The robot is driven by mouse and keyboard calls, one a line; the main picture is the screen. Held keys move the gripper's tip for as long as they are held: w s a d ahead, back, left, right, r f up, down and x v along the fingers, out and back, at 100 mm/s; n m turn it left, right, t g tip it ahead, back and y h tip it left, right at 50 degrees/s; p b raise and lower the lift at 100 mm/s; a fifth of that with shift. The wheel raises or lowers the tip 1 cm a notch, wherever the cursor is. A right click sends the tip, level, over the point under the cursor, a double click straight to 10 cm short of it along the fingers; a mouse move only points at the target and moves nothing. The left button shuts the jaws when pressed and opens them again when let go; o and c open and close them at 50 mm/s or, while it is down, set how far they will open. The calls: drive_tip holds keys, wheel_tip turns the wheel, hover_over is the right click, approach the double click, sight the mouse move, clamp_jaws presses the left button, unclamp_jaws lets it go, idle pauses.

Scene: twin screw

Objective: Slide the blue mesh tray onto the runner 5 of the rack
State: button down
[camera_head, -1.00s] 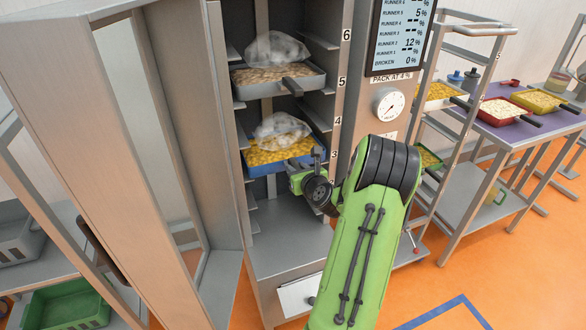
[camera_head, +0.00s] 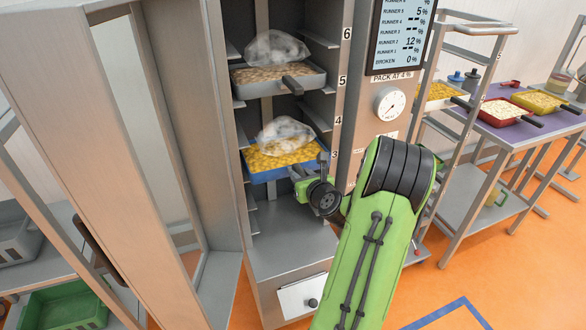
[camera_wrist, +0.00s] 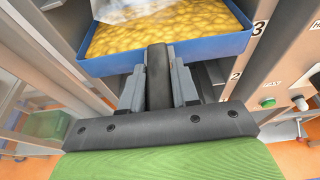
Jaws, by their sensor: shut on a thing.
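The blue tray (camera_head: 285,171) is in the tall grey cabinet, a little above the number 3. It holds yellow pieces under a clear plastic bag. My gripper (camera_wrist: 158,72) is shut on its dark handle (camera_wrist: 158,90), which points out of the cabinet. In the wrist view the blue tray's front wall (camera_wrist: 185,54) is just beyond the fingers; its back is out of frame. An open-frame rack (camera_head: 436,125) with trays stands right of the cabinet. A small number 5 shows on its far post, but I cannot tell which runner it marks.
A grey tray (camera_head: 258,90) with a bag sits above the blue tray, its handle jutting out. The cabinet's open door (camera_head: 110,130) stands at the left.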

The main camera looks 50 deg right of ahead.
drive_tip(key=s+a+b, duration=0.8)
drive_tip(key=s+b, duration=0.1)
drive_tip(key=s, duration=0.4)
drive_tip(key=shift+r, duration=0.1)
